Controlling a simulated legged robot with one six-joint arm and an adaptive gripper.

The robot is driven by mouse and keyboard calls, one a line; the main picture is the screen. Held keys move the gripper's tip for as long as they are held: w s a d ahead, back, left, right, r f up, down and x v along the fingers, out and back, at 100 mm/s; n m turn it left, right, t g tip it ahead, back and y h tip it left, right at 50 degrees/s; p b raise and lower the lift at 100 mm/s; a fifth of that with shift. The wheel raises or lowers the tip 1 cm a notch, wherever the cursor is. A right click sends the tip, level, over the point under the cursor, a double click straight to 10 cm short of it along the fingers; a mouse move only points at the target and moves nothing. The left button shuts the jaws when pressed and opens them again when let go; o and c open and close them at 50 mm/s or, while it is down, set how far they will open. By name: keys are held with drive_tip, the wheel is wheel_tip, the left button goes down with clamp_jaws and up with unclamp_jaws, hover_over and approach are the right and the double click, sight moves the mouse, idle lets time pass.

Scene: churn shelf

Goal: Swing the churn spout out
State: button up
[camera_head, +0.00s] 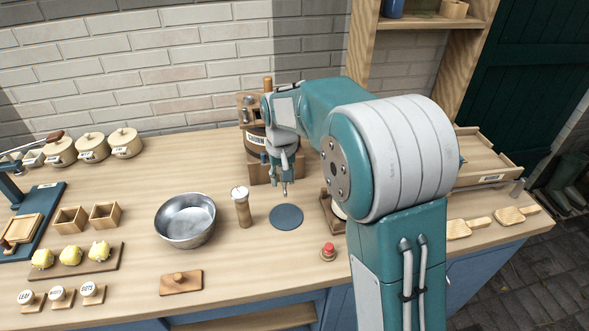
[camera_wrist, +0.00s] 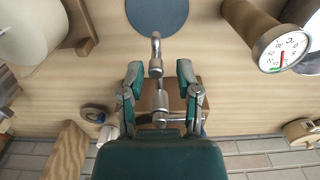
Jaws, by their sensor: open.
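The wooden churn (camera_head: 257,142) with a dark band and a label stands at the back of the counter, partly hidden by my arm. Its metal spout (camera_wrist: 157,98) shows in the wrist view, with a bent tip reaching toward the round blue mat. My gripper (camera_head: 284,166) points down in front of the churn. In the wrist view my gripper (camera_wrist: 159,70) is open, with one teal finger on each side of the spout. Gaps show between the fingers and the spout. The round blue mat (camera_head: 286,216) lies in front of the churn and is empty.
A wooden cylinder with a dial (camera_head: 242,206) stands left of the mat, beside a metal bowl (camera_head: 186,222). A red button (camera_head: 328,251) sits near the front edge. Wooden paddles (camera_head: 470,228) lie at right. Bare counter surrounds the mat.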

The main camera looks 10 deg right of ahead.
drive_tip(key=shift+r, duration=2.7)
drive_tip(key=shift+s+r, duration=0.15)
drive_tip(key=shift+r, duration=0.05)
drive_tip(key=s+d+r+t, duration=0.2)
drive_tip(key=s+d, duration=0.1)
drive_tip(key=s, duration=1)
drive_tip(key=s+d+r+t, duration=0.3)
drive_tip(key=s, duration=1.1)
drive_tip(key=shift+t, duration=0.3)
